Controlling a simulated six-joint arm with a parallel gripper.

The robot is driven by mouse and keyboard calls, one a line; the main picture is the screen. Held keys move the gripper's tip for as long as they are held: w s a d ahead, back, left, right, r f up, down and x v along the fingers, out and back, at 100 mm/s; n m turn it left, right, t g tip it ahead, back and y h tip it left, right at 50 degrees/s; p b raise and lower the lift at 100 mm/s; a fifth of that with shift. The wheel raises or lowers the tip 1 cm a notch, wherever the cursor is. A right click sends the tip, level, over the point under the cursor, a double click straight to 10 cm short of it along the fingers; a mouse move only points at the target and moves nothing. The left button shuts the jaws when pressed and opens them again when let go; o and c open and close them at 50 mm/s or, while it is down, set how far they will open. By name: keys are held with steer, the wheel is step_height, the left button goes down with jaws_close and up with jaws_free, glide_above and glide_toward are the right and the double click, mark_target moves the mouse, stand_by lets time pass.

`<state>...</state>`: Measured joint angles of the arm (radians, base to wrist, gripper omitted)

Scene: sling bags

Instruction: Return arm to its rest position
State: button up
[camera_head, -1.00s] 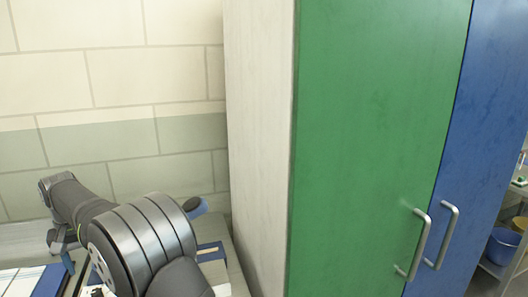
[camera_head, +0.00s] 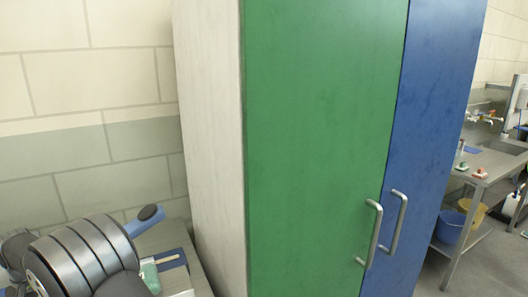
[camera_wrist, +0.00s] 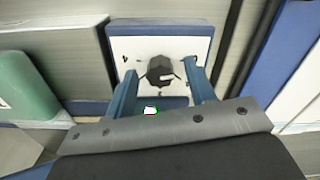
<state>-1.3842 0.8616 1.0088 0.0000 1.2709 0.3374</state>
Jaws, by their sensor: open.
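My gripper (camera_wrist: 163,80) shows in the wrist view with its two blue fingers apart. A dark, faceted knob-like thing (camera_wrist: 160,70) shows between them, over a white panel with a blue border (camera_wrist: 175,42). I cannot tell its distance from the fingers; nothing looks clamped. No sling bag is recognisable.
A tall cabinet with a green door (camera_head: 310,140) and a blue door (camera_head: 425,140) stands close right of my arm. A steel sink table (camera_head: 490,165) and a blue bucket (camera_head: 449,226) are far right.

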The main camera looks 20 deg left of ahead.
step_height(320, 180, up, 18)
step_height(320, 180, down, 18)
steer(key=shift+r, duration=0.15)
steer(key=shift+f, duration=0.2)
steer(key=shift+m, duration=0.6)
steer(key=w+r+n+g, duration=0.1)
steer(key=r+n, duration=0.5)
steer(key=r, duration=0.2)
steer(key=w+r+n+g, duration=0.1)
steer(key=w+r+n, duration=0.1)
steer(key=r+n, duration=0.4)
step_height(320, 180, up, 2)
steer(key=shift+w+d+r, duration=0.2)
steer(key=shift+w, duration=0.1)
stand_by(0.4)
